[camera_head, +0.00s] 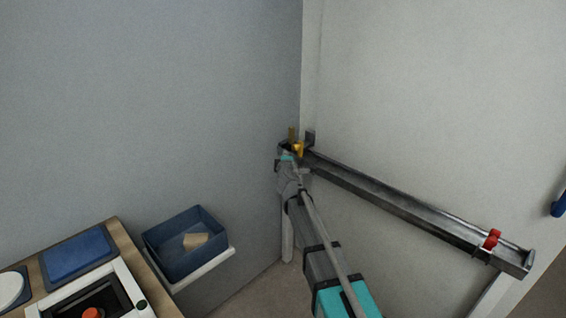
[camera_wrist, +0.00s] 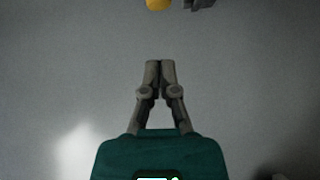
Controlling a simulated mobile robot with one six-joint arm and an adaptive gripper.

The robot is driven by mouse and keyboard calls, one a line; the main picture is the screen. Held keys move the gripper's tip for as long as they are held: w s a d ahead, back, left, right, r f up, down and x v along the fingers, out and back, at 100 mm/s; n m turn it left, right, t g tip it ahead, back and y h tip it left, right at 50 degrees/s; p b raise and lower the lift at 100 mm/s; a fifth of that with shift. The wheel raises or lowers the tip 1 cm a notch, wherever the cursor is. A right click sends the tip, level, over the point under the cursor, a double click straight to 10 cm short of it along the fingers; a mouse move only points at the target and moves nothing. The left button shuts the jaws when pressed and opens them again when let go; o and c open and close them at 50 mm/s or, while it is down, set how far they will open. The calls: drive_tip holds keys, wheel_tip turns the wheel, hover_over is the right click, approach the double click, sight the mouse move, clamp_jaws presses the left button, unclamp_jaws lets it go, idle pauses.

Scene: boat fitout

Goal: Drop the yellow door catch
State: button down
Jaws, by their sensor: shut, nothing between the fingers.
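The yellow door catch (camera_head: 298,148) sits at the corner where the grey wall meets the white panel, by the left end of a dark metal rail. In the wrist view a yellow part (camera_wrist: 158,4) shows at the top edge, cut off by the frame. My gripper (camera_wrist: 160,64) is shut and empty, its fingertips together, below the yellow part and apart from it in that picture. In the head view my gripper (camera_head: 287,150) is at the corner, close to the catch; whether they touch cannot be told there.
The dark metal rail (camera_head: 400,207) runs down to the right, with a red part (camera_head: 491,240) near its right end. A blue bin (camera_head: 178,262) with a tan block (camera_head: 195,241) stands at lower left, beside a wooden-edged counter (camera_head: 130,250). A blue handle (camera_head: 559,205) is at far right.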

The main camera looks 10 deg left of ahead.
drive_tip(key=shift+w+d+f, duration=0.1)
drive_tip(key=shift+w+d, duration=0.25)
drive_tip(key=shift+w, duration=0.5)
drive_tip(key=shift+w+d+f, duration=0.1)
drive_tip(key=shift+w+d, duration=0.2)
drive_tip(key=shift+w, duration=0.55)
drive_tip(key=shift+w+d+f, duration=0.1)
drive_tip(key=shift+w+d, duration=0.25)
drive_tip(key=shift+w, duration=0.5)
drive_tip(key=shift+a, duration=0.2)
drive_tip(key=shift+r, duration=0.1)
drive_tip(key=shift+w+d, duration=0.1)
drive_tip(key=shift+d, duration=0.2)
